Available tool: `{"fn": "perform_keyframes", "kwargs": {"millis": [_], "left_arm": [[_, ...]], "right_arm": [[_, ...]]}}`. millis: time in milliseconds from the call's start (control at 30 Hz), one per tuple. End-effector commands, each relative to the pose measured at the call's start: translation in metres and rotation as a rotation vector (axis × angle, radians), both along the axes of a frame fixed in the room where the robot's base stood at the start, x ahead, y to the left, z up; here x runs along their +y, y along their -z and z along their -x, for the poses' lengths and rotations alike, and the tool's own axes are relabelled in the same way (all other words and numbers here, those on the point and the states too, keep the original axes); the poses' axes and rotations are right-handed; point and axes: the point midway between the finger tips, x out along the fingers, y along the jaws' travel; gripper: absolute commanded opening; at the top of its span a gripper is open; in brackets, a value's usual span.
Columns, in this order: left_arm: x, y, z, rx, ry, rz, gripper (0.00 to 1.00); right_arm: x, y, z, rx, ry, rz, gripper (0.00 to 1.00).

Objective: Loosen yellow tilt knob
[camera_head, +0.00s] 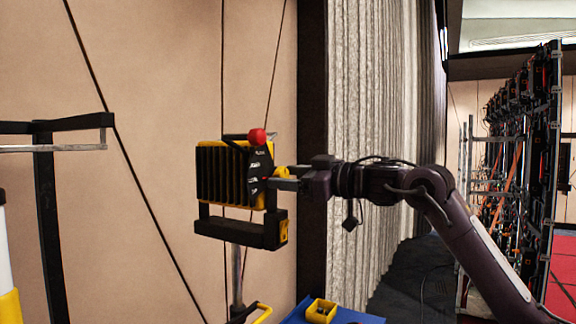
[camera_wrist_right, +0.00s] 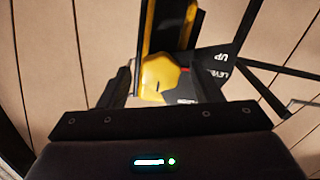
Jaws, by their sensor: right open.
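The yellow tilt knob (camera_head: 281,171) is on the right side of a black-finned, yellow-cased unit (camera_head: 228,178) on a pole. My right gripper (camera_head: 284,180) reaches it from the right. In the right wrist view the knob (camera_wrist_right: 160,74) lies between the two fingers of my open right gripper (camera_wrist_right: 162,84), with a gap visible on the left; contact on the right is unclear. A black plate (camera_wrist_right: 215,75) beside the knob reads "UP" and "LEVEL". The fingertips partly hide the knob in the head view. My left gripper is not in view.
A red ball knob (camera_head: 257,136) tops the unit, and a black bracket (camera_head: 240,233) sits below it. A black stand (camera_head: 48,200) is at the left. Thin dark cables run along the wall.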

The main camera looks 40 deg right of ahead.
Motion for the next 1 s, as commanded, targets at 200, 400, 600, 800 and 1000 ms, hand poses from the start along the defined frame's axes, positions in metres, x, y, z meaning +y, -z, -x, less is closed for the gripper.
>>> {"fn": "perform_keyframes", "kwargs": {"millis": [200, 400, 600, 800, 1000], "left_arm": [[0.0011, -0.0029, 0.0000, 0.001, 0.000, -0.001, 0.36], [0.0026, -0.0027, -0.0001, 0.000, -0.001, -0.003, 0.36], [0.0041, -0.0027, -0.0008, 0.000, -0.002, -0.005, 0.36], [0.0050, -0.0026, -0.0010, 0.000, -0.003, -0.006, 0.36], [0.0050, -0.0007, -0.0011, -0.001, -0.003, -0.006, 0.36]], "right_arm": [[0.0014, 0.0015, -0.0044, 0.001, -0.001, -0.001, 0.59], [0.0011, 0.0013, -0.0041, 0.000, 0.000, -0.001, 0.50], [0.0011, 0.0011, -0.0041, -0.001, 0.000, -0.001, 0.23], [0.0010, 0.0008, -0.0039, -0.002, 0.000, 0.003, 0.14], [0.0010, 0.0005, -0.0036, -0.016, 0.000, 0.043, 0.14]]}}
